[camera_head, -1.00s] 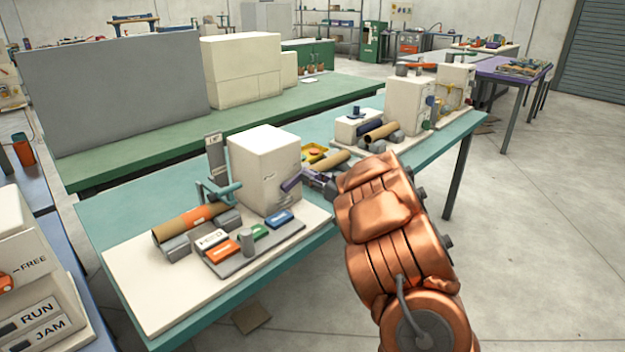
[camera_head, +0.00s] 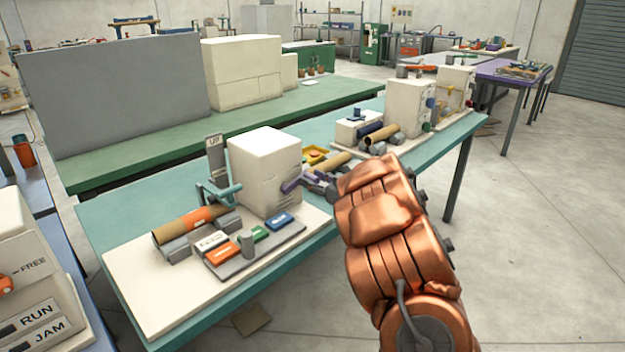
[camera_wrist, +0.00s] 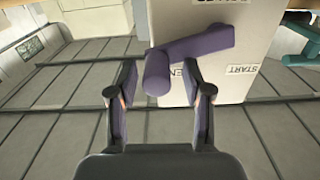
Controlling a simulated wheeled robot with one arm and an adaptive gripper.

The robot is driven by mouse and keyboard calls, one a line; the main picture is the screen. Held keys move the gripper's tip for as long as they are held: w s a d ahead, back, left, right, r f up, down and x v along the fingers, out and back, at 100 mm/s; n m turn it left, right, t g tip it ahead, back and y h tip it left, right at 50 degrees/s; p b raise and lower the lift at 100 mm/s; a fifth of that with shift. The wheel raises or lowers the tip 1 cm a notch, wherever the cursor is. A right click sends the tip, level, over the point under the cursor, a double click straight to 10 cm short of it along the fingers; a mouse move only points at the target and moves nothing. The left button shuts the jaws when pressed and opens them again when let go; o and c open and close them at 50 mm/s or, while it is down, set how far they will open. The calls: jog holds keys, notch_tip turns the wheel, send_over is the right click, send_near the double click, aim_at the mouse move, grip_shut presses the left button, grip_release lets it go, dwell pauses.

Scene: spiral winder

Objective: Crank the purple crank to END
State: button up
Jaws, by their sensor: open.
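The purple crank (camera_head: 290,186) is on the right face of a white box (camera_head: 262,165) on the teal bench. In the wrist view, its arm (camera_wrist: 205,42) slants from upper right down to a round handle (camera_wrist: 157,73). The handle end appears between and just beyond my fingertips; contact cannot be told. My gripper (camera_wrist: 160,85) is open, its two dark fingers on either side of the handle in the picture. It also shows at the box's right in the head view (camera_head: 320,185). A START label (camera_wrist: 242,70) is right of the crank; another label, partly hidden, shows "EN".
A cardboard roll with an orange band (camera_head: 200,220) lies left of the box. A grey panel with coloured labels (camera_head: 255,245) lies in front. Open floor (camera_head: 525,220) lies at right.

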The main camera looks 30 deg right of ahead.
jog(key=v, duration=1.1)
jog(key=shift+s, duration=0.3)
jog(key=shift+d, duration=0.1)
